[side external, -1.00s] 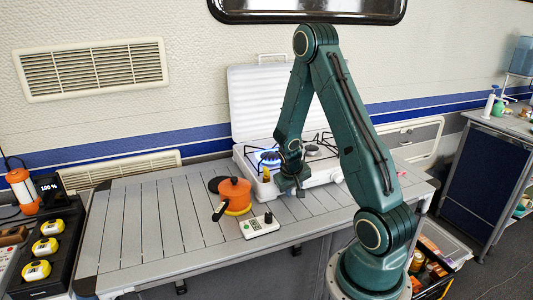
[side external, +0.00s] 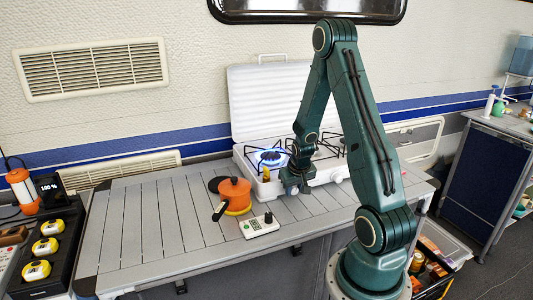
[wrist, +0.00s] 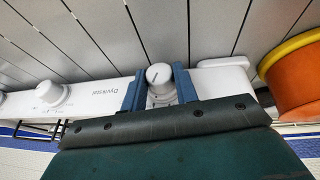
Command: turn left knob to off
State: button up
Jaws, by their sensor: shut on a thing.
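The white stove (side external: 243,160) stands at the back of the table with its lid raised. A blue flame (side external: 270,157) burns on its left burner. My gripper (side external: 291,190) is at the stove's front panel, hiding the left knob in the side view. In the wrist view, the left knob (wrist: 159,74) is a round white dial with a dark pointer line. The blue fingers of my gripper (wrist: 160,88) are on either side of it, shut on it. The other knob (wrist: 50,93) is on the same panel, farther left in the wrist view.
An orange pot (side external: 235,192) stands just left of the stove's front. A white device with a black knob (side external: 259,226) lies in front of it. The left half of the slatted table (side external: 145,225) is clear.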

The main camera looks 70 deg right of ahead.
jog(key=shift+w+d+r, duration=0.1)
jog(key=shift+d, duration=0.1)
jog(key=shift+d+t+y, duration=0.1)
jog(key=shift+t+y, duration=0.6)
jog(key=shift+t, duration=0.2)
jog(key=o, duration=1.8)
jog(key=v, duration=0.7)
jog(key=shift+w, duration=0.25)
